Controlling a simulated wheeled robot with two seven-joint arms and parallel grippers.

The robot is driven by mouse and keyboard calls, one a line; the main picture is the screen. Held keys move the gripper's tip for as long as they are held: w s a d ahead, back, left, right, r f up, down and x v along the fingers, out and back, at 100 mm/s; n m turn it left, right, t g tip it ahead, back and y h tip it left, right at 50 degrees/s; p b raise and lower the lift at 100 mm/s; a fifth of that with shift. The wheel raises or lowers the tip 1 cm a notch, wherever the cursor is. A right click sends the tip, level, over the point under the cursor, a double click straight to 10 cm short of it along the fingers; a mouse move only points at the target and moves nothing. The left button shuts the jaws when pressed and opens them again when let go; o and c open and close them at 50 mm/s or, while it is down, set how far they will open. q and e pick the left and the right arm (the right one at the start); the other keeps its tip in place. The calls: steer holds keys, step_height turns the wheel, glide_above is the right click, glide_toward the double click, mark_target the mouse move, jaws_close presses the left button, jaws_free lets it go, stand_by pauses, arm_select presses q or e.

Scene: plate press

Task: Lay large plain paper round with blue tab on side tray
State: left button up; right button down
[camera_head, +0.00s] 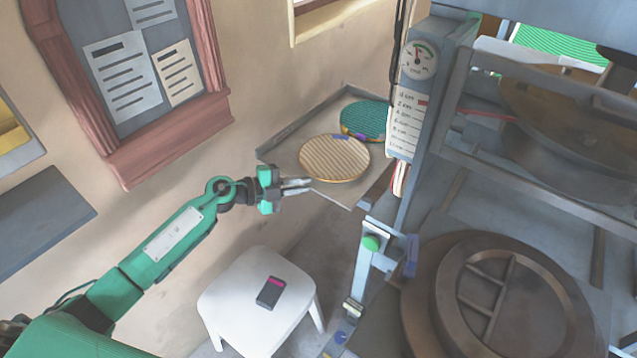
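The side tray (286,141) is a grey shallow tray against the wall, left of the press frame. A large round, tan and ribbed, (334,158) lies on it near the front, with a small blue mark at its far edge that looks like the tab. A green ribbed round (366,119) lies behind it on the tray, partly hidden by the gauge post. My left gripper (309,184) is at the tray's front left edge, just short of the tan round. Its two fingers lie close together, seen nearly edge-on, with nothing visible between them. My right gripper is out of view.
A gauge post (403,120) stands right of the tray. The press frame fills the right side, with a heavy round plate (480,290) low down. A white stool (233,302) bearing a dark handheld device (270,292) stands below my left arm.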

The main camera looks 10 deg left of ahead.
arm_select(q)
steer(key=shift+v, duration=1.6)
steer(key=shift+d, duration=0.1)
